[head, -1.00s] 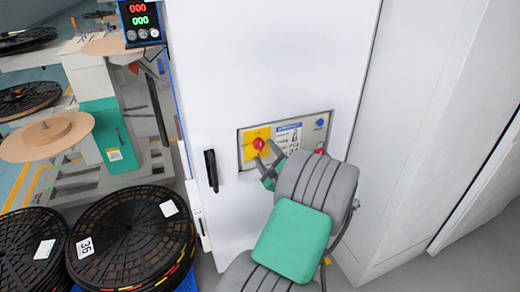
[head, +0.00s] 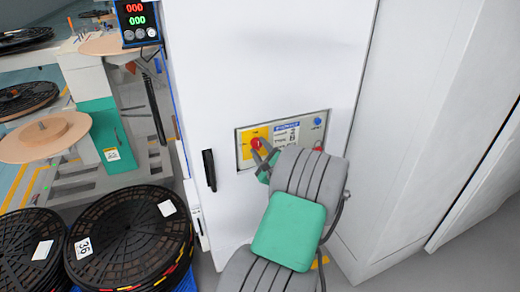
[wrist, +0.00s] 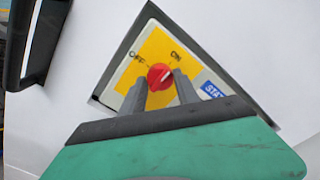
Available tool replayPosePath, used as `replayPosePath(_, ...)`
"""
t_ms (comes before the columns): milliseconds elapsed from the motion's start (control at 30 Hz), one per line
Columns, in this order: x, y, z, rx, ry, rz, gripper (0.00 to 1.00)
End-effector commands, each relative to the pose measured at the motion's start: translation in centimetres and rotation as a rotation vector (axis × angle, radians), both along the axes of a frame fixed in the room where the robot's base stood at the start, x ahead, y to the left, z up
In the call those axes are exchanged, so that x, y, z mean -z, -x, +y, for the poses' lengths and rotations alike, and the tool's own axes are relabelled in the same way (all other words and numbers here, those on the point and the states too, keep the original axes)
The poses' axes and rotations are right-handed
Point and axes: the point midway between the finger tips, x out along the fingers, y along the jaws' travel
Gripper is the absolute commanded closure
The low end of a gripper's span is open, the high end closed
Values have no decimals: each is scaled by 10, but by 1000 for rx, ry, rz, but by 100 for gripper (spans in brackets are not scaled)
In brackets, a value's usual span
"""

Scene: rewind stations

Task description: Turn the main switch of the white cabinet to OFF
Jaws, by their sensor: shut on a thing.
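The white cabinet (head: 255,60) fills the middle of the head view, with a control panel (head: 244,163) set into its front. The main switch is a red round knob (head: 256,143) on a yellow plate; it also shows in the wrist view (wrist: 160,76). The plate is marked OFF and ON in the wrist view, and the light mark on the knob seems to point towards ON. My gripper (head: 263,152) is at the panel. In the wrist view its two grey fingers (wrist: 161,86) are shut on the knob, one on each side. The fingertips' contact is partly hidden.
A black door handle (head: 209,170) stands out left of the panel. A blue button (head: 317,121) and another red button (head: 318,149) are at the panel's right. Stacked black reels (head: 130,235) stand at lower left. A box with red and green digits (head: 138,22) is upper left.

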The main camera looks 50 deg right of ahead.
Motion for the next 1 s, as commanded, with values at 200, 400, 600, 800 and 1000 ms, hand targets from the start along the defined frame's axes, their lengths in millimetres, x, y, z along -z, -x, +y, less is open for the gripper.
replayPosePath(200,0,0,0,1,0,-1,100)
replayPosePath(400,0,0,0,1,8,4,100)
replayPosePath(600,2,0,0,0,54,30,100)
replayPosePath(800,3,0,0,0,161,94,100)
replayPosePath(1000,4,0,0,0,312,184,100)
